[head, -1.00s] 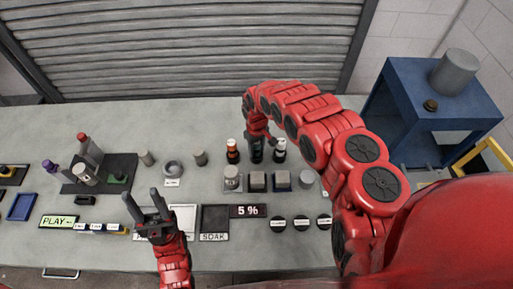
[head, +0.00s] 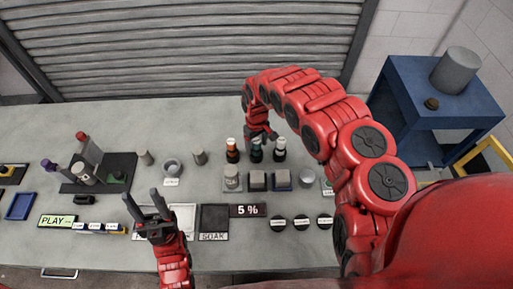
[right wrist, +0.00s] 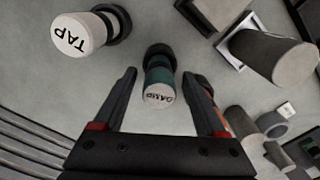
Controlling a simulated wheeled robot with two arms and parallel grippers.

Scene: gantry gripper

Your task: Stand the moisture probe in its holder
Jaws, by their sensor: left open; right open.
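I cannot tell for sure which thing is the moisture probe. A grey ring-shaped piece (head: 172,168) with a small label stands mid-table and may be its holder; it also shows in the right wrist view (right wrist: 271,123). Short grey cylinders (head: 199,157) (head: 145,157) stand upright on either side of it. My right gripper (head: 262,134) is open over the green bottle marked DAMP (head: 256,154). In the right wrist view this bottle (right wrist: 158,82) stands upright between the spread fingers, not gripped. My left gripper (head: 147,205) is open and empty above the front of the table.
Several grey blocks and pots (head: 257,181) stand in front. A SOAK pad (head: 214,219) and a 5 % display (head: 248,211) lie nearer. The back of the table is clear.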

